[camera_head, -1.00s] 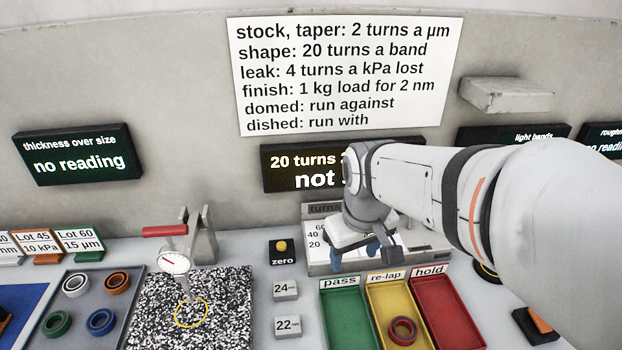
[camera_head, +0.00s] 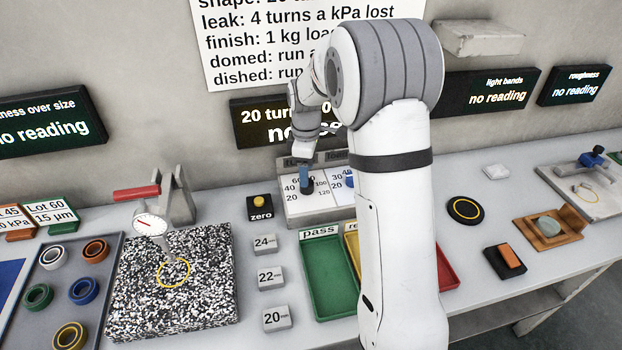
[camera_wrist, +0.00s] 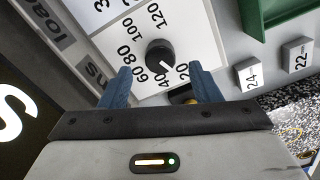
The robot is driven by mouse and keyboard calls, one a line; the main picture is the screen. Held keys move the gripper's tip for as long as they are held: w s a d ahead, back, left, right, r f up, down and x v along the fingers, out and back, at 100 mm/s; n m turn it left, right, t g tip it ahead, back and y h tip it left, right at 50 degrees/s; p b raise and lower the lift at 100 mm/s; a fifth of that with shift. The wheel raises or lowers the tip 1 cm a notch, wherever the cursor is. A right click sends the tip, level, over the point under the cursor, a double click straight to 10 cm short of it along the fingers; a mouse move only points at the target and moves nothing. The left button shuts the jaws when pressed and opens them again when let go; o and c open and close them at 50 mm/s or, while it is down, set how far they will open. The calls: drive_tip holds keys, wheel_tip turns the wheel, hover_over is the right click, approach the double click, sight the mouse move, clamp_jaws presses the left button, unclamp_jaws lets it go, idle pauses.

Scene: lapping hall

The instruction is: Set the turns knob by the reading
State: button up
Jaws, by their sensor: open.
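The turns knob (camera_wrist: 160,54) is a dark round knob with a white pointer line, on a white dial numbered 20 to 120. In the wrist view the pointer is near the 40. The knob also shows in the head view (camera_head: 306,187), on the left half of the dial box. My gripper (camera_wrist: 160,72) is open, its blue fingertips apart on either side of the knob's near side, with nothing between them; contact cannot be told. In the head view it is above the turns dial (camera_head: 304,172).
A blue knob (camera_head: 350,181) sits on the load half. A zero button (camera_head: 259,202), blocks marked 24, 22 and 20 (camera_head: 276,319), and the green pass tray (camera_head: 328,275) are near. The thickness display (camera_head: 50,126) shows no reading. The wall chart (camera_head: 235,60) is partly hidden.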

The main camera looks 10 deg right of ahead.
drive_tip(key=shift+f, duration=2.1)
drive_tip(key=shift+c, duration=0.5)
drive_tip(key=c, duration=0.9)
drive_tip(key=shift+d, duration=0.25)
drive_tip(key=shift+a+r, duration=0.1)
